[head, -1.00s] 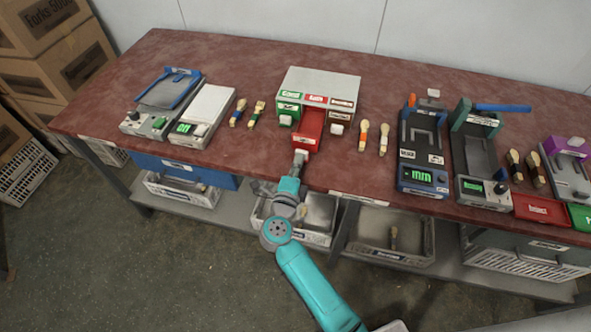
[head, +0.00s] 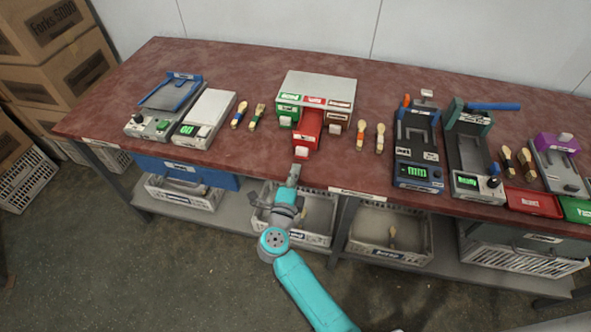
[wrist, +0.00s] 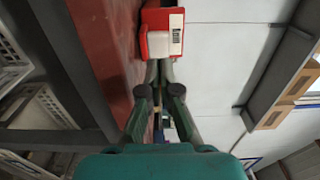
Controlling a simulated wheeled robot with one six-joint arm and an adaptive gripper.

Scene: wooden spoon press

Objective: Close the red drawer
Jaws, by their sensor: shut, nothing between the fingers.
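The small drawer unit (head: 318,84) has a white top and stands at the middle of the table. Its red drawer (head: 307,128) is pulled out toward me, between green and brown drawers. A white handle (head: 302,152) is on its front. My gripper (head: 294,170) is shut and empty, just in front of the red drawer near the table's front edge. In the wrist view the red drawer's front (wrist: 148,20) with its handle and label is just beyond my fingertips (wrist: 158,68). A small gap seems to separate them.
Wooden brushes or spoons (head: 360,136) lie either side of the unit. Press-like devices (head: 417,150) stand to the right, and more (head: 165,108) to the left. The red-brown tabletop (head: 262,160) is clear around the drawer. Crates sit on the shelf below.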

